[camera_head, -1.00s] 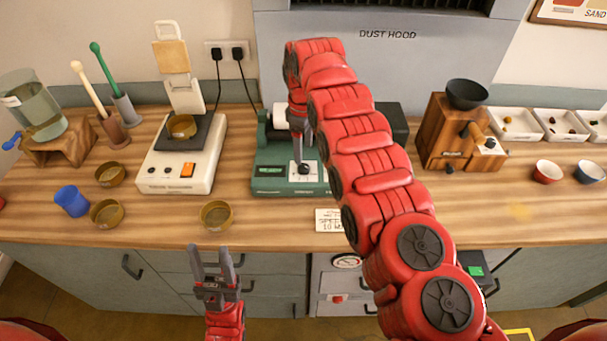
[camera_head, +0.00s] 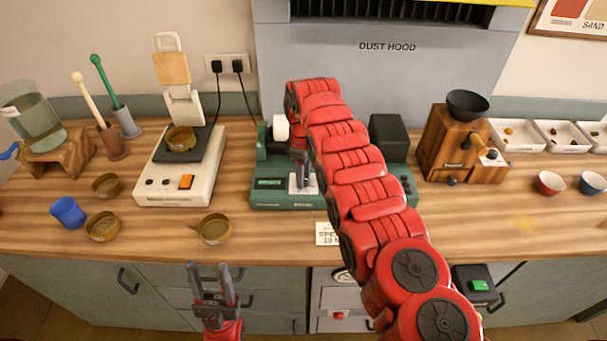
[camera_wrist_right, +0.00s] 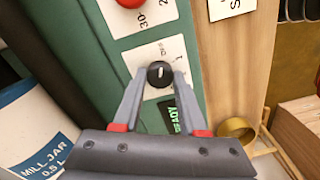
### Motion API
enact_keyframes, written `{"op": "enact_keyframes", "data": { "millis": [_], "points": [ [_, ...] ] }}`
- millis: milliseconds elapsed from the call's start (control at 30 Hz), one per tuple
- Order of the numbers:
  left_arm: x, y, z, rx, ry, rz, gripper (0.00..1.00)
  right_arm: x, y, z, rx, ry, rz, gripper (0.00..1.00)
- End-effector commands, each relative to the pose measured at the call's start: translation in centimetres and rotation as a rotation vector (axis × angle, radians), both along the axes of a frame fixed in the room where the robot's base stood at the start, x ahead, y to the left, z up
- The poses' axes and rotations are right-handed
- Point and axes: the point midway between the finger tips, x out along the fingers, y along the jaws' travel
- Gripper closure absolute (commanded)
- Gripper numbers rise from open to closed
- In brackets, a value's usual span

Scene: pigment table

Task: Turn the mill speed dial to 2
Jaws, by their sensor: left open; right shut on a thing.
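The green mill (camera_head: 265,197) stands at the middle of the counter, partly hidden behind my right arm. Its black speed dial (camera_wrist_right: 160,74) sits on a white scale plate in the right wrist view, with a pale pointer line on its top. I cannot read which number it points to. My right gripper (camera_wrist_right: 155,75) is shut on the dial, one finger on each side. In the head view the right gripper (camera_head: 302,182) covers the dial. My left gripper (camera_head: 212,275) is open and empty, in front of the counter edge.
A white scale (camera_head: 175,190) with a pan and several brass dishes (camera_head: 213,229) stand to the left. A wooden grinder (camera_head: 440,150) stands to the right. A red button (camera_wrist_right: 130,2) and a lit display (camera_wrist_right: 178,120) flank the dial. A card (camera_head: 326,234) lies in front of the mill.

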Motion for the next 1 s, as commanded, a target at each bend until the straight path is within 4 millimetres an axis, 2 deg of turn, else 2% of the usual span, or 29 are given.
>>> {"op": "enact_keyframes", "data": {
  "millis": [467,667,1000],
  "points": [
    [0.0,0.0,-0.7,0.0,0.0,0.0,0.5,0.1,0.0,-0.2,0.001,-0.003,-0.049,1.0],
    [0.0,0.0,-2.0,0.0,0.0,0.0,0.5,0.1,0.0,-0.3,0.001,-0.004,-0.168,1.0],
    [0.0,0.0,-3.3,0.0,0.0,0.0,0.5,0.1,0.0,0.1,0.001,-0.004,-0.479,1.0]
  ]
}}
